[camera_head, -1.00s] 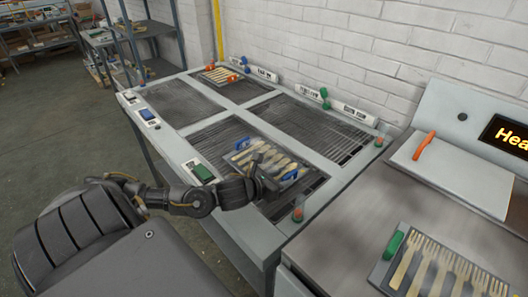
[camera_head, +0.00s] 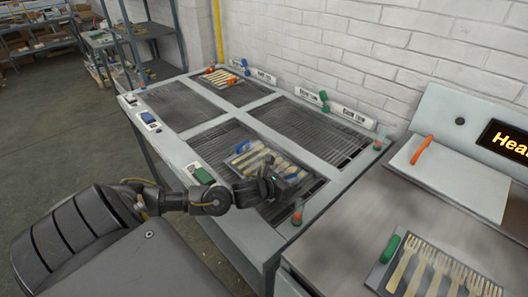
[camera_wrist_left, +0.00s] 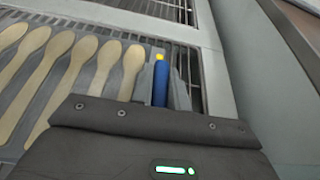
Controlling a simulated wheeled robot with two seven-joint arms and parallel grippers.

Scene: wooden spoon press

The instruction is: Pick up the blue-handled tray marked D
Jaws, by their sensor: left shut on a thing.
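The blue-handled tray (camera_head: 233,160) holds several wooden spoons and lies on the near grille of the table in the head view. Its far blue handle (camera_head: 242,146) shows; its near end is largely hidden by my left gripper (camera_head: 278,182). In the left wrist view, the fingers of my left gripper (camera_wrist_left: 161,85) are closed on either side of a blue handle (camera_wrist_left: 160,82), with spoons just to its left. I cannot make out a letter D on the tray. My right gripper is out of view.
A green-handled tray of forks (camera_head: 440,268) lies on the machine at right. Small posts (camera_head: 297,214) stand at the table's corners. The back right grille (camera_head: 315,128) is clear.

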